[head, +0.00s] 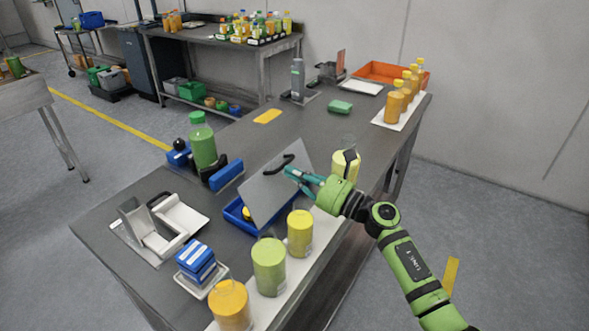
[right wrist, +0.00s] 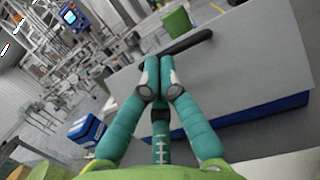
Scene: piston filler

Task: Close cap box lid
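My right gripper (head: 288,172) is at the lid's upper right, close to the handle. In the right wrist view my right gripper's teal fingers (right wrist: 163,65) are drawn together, with the handle (right wrist: 188,43) just beyond the tips. Nothing shows between them, and I cannot tell whether they touch the lid (right wrist: 240,65). My left gripper is not in view.
A green bottle (head: 202,143) stands in a holder behind the box. Jars (head: 268,265) line the near table edge in front of it. Stacked blue boxes (head: 196,262) and a white-grey fixture (head: 165,228) are at left. The table's middle beyond the lid is mostly clear.

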